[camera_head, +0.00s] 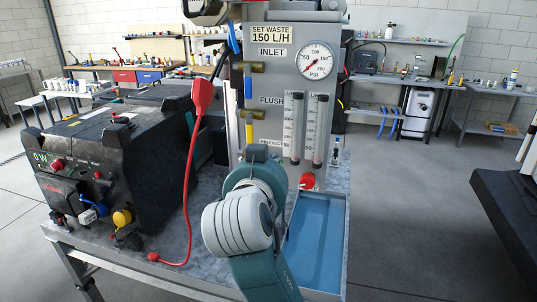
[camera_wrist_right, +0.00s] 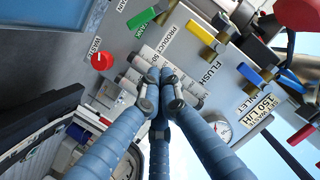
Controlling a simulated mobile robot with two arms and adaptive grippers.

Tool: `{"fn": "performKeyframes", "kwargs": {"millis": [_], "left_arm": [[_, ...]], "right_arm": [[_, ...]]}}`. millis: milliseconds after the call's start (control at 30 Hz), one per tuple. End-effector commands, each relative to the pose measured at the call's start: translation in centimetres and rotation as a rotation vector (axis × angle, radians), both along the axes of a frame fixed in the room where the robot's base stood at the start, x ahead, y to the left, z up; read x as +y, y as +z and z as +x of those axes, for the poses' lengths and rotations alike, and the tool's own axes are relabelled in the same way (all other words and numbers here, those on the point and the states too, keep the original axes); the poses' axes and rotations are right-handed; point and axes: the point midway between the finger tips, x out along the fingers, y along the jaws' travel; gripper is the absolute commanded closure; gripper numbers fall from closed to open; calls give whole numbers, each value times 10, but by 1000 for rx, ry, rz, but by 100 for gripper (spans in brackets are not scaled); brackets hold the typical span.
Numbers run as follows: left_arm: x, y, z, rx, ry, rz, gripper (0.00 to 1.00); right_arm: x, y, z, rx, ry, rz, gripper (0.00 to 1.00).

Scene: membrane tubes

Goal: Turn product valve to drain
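The grey panel (camera_head: 272,90) stands upright on the bench. In the right wrist view, a green handle (camera_wrist_right: 145,17) lies between labels that appear to read TANK and DRAIN, near the PRODUCT label. In the head view my right arm hides that part of the panel. My right gripper (camera_wrist_right: 160,85) appears shut and empty, its fingertips close together. It points toward the panel and overlaps the flow tubes in the wrist view; contact cannot be told. In the head view its fingers are hidden behind my right wrist (camera_head: 236,222). My left gripper is not in view.
A yellow flush handle (camera_head: 249,128), blue inlet handle (camera_head: 248,88), gauge (camera_head: 316,61) and red waste knob (camera_head: 307,181) are on the panel. A dark machine (camera_head: 120,160) stands left, with a red cable (camera_head: 190,180) between. A blue tray (camera_head: 318,240) lies right.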

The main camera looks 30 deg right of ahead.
Motion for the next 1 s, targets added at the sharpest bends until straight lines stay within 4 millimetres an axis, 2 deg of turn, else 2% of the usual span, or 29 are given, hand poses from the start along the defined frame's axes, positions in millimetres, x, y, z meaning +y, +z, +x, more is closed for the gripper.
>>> {"fn": "performKeyframes", "kwargs": {"millis": [233,400,500,633,1000], "left_arm": [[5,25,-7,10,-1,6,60],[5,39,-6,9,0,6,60],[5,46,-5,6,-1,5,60],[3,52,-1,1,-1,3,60],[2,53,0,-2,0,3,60]], "right_arm": [[-38,-7,37,4,-8,-6,100],[-58,-17,61,4,-4,-3,100],[-50,-33,65,5,-3,-2,100],[-46,-45,70,1,-3,-1,100],[-44,-53,72,-3,-4,0,100]]}}
